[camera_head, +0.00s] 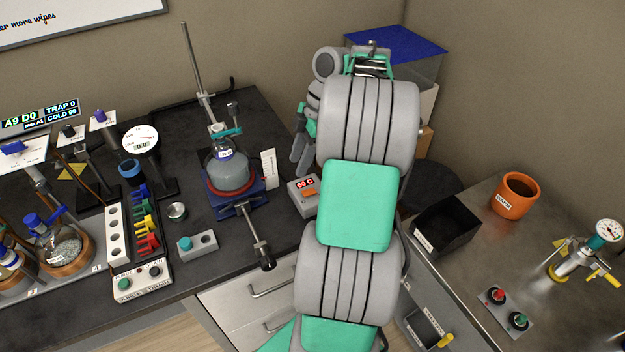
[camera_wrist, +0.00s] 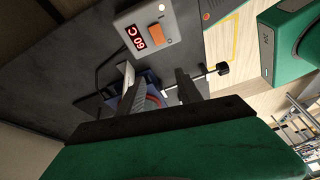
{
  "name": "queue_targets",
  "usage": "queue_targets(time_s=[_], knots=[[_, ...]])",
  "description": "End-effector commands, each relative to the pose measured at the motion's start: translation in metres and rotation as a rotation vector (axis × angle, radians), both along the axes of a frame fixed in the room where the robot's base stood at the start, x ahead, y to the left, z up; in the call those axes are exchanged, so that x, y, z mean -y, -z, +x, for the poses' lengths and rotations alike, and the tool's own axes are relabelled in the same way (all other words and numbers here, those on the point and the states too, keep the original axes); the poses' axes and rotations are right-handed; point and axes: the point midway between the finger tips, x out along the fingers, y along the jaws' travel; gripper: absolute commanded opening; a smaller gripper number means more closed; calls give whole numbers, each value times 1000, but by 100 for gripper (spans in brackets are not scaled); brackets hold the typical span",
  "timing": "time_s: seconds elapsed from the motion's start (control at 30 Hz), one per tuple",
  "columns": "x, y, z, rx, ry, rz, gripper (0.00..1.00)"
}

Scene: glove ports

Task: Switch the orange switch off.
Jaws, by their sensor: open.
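The orange switch (camera_head: 309,192) is on a small grey control box (camera_head: 297,200) with a red "60 C" display, on the dark bench beside my arm. In the wrist view the orange switch (camera_wrist: 154,35) and the box (camera_wrist: 170,20) lie just beyond my fingers. I cannot tell which way the rocker is tipped. My gripper (camera_head: 301,155) hangs above and behind the box in the head view, apart from it. Its two fingers (camera_wrist: 160,90) are spread and empty. My arm covers part of the box's right side in the head view.
A round flask (camera_head: 229,172) sits in a red-rimmed bath on a blue jack, left of the box. A white card (camera_head: 268,169) stands between them. A metal stand rod (camera_head: 196,70) rises behind. An orange pot (camera_head: 516,195) and black bin (camera_head: 447,228) are on the right bench.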

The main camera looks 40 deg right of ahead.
Motion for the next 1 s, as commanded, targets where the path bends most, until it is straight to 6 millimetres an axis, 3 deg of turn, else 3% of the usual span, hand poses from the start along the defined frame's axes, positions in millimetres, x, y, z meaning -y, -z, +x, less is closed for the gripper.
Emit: queue_targets(time_s=[0.03,0.1,0.17,0.6,0.9,1.0], knots=[[26,7,-13,19,-54,10,42],[44,14,-24,43,-121,15,42],[50,19,-30,54,-151,16,42],[26,84,-23,57,-156,17,42],[24,88,-22,58,-155,14,42],[24,88,-22,58,-154,15,35]])
